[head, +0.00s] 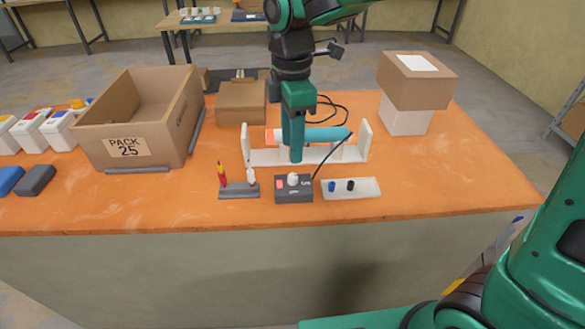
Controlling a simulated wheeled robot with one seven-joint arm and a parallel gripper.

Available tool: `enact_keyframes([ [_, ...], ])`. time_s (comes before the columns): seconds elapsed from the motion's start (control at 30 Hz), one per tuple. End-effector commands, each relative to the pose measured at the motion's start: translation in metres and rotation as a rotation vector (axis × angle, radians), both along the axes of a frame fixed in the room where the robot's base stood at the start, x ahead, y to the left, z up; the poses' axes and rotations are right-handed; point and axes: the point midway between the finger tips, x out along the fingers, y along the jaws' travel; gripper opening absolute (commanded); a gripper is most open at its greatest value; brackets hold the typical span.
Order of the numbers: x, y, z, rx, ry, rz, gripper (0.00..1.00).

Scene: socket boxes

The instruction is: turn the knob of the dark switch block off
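The dark switch block (294,196) sits near the table's front edge, left of a small white tray. It has a pale round knob (293,179) on top, a red patch on its left and small white markings. The knob's setting is too small to read. A dark cable rises from the block's right side toward the back. My gripper (296,155) points down above and behind the block, apart from the knob. Its green fingers stand in front of a teal cylinder (325,134) and hide part of it. The gap between the fingertips cannot be made out.
The cylinder lies in a white cradle (262,157). A grey rack (239,192) with a red and a white piece stands left of the block; the white tray (365,188) holds small blue and black pieces. An open carton (172,140) stands left, stacked boxes (413,85) right.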

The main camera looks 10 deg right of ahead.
Motion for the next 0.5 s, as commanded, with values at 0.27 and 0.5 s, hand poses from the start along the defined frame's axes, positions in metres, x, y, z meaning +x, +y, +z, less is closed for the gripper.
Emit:
enact_keyframes([
  [0.27, 0.000, -0.001, -0.050, -0.002, 0.003, -0.003, 0.39],
  [0.5, -0.001, -0.001, -0.078, -0.002, 0.002, -0.004, 0.39],
])
